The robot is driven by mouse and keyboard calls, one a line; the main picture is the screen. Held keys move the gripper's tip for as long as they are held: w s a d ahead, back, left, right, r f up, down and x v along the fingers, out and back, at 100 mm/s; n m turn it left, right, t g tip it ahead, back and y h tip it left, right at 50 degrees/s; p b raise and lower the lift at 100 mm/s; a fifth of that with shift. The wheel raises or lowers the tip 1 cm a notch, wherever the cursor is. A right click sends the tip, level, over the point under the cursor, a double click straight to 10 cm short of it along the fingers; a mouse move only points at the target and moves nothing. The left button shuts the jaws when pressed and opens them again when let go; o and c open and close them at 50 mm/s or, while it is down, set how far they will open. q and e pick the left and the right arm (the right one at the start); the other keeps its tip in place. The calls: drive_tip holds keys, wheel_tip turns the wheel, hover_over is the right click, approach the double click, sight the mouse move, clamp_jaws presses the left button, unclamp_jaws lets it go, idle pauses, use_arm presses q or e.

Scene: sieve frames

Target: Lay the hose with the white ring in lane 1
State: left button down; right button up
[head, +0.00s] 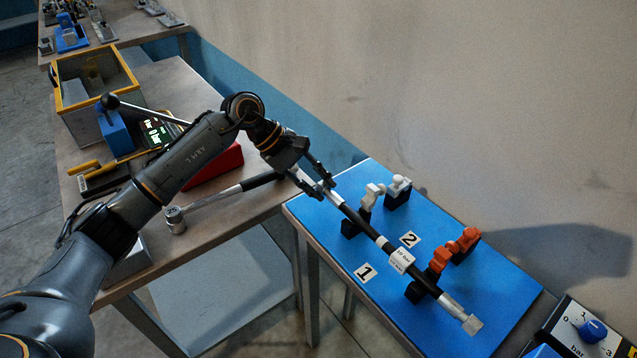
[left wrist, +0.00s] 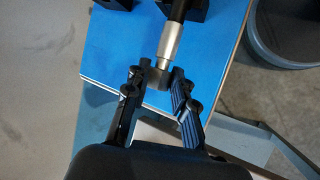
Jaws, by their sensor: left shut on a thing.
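The hose (head: 362,225) is black with silver end fittings and a white ring (head: 402,260) around its middle. It runs diagonally over the near side of the blue board (head: 485,325), by the label 1 (head: 366,273). My left gripper (head: 325,187) is shut on its far-left end fitting, also seen in the left wrist view (left wrist: 158,78). The hose crosses the near black holders, beside a white clip (head: 373,193) and an orange clip (head: 440,260). Whether it is fully seated is unclear. Lane 2, by the label 2 (head: 409,239), holds no hose. My right gripper is out of view.
On the left table lie a rod with a silver end (head: 175,217) and a red box (head: 218,166). A yellow-rimmed bin (head: 121,67) and a blue lever unit (head: 115,133) stand behind. A dial panel (head: 590,330) is at lower right. A wall borders the board's far side.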

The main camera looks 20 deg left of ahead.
use_arm(q)
drive_tip(key=shift+f, duration=0.15)
drive_tip(key=c, duration=1)
unclamp_jaws()
drive_tip(key=shift+c, duration=0.2)
drive_tip(key=v, duration=1.2)
